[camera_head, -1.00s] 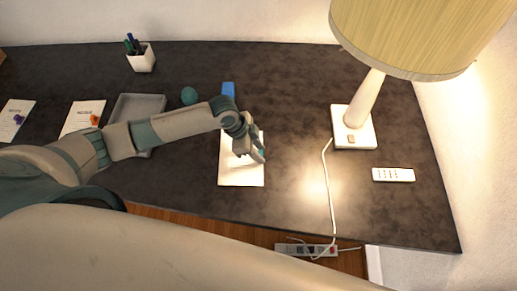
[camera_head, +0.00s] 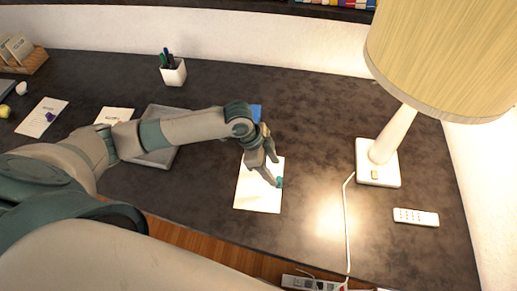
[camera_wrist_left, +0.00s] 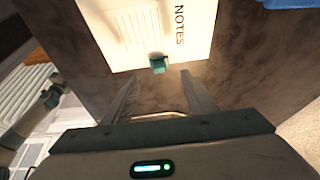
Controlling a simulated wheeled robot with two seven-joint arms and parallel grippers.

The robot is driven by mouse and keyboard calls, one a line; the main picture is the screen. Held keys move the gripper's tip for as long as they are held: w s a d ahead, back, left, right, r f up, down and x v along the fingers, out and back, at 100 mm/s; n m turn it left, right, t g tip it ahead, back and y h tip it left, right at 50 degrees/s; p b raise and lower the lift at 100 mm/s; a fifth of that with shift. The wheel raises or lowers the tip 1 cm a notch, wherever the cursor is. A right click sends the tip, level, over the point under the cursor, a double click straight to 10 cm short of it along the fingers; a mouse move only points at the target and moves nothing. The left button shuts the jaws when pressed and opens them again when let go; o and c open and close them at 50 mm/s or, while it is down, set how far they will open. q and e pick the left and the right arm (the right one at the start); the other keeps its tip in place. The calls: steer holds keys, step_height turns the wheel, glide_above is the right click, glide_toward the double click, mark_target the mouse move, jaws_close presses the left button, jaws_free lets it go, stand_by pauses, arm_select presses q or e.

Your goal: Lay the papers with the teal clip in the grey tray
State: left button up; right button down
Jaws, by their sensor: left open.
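The white papers (camera_head: 258,197) lie flat on the dark desk, with the teal clip (camera_head: 279,182) at their right edge. In the left wrist view, the papers (camera_wrist_left: 190,35) carry the heading NOTES and the clip (camera_wrist_left: 158,64) sits at the near edge. My left gripper (camera_head: 275,172) is open and empty, pointing down at the clip. In the wrist view its fingers (camera_wrist_left: 157,80) straddle the line of the clip, which appears just beyond the tips. The grey tray (camera_head: 155,158) stands left of the papers, partly hidden by my left arm. My right gripper is out of view.
A lamp (camera_head: 378,163) with its cord and a white remote (camera_head: 416,217) stand to the right. A blue object (camera_head: 256,112) lies behind the papers. A pen cup (camera_head: 173,72) and other papers (camera_head: 43,117) are at left. Bare desk separates papers and lamp.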

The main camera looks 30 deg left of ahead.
arm_select(q)
steer(key=b+v, duration=0.2)
steer(key=v, duration=0.9)
steer(key=shift+r, duration=0.3)
steer(key=shift+s+f, duration=0.1)
